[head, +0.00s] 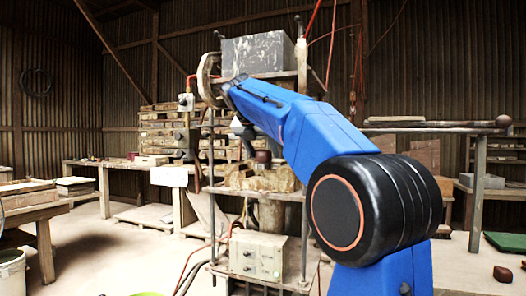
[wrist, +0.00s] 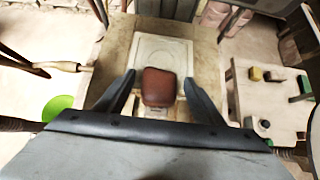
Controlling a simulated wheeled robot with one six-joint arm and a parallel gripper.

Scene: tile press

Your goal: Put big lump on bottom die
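A reddish-brown lump (wrist: 158,87) sits between the fingers of my gripper (wrist: 160,78) in the wrist view. Gaps show on both sides of it, so my gripper looks open. The lump is over the near part of a pale square die (wrist: 160,50) with a round recess, on the press bed. The same lump appears in the head view as a small dark red block (head: 263,157) on the press, partly behind my blue arm. In the head view my gripper is mostly hidden by the arm.
The press has a heavy grey block (head: 258,52) on top and a control box (head: 258,256) below. Another dark red lump (head: 503,121) lies at the end of the right shelf, and one (head: 503,274) is low at the right. A green disc (wrist: 57,107) shows at left.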

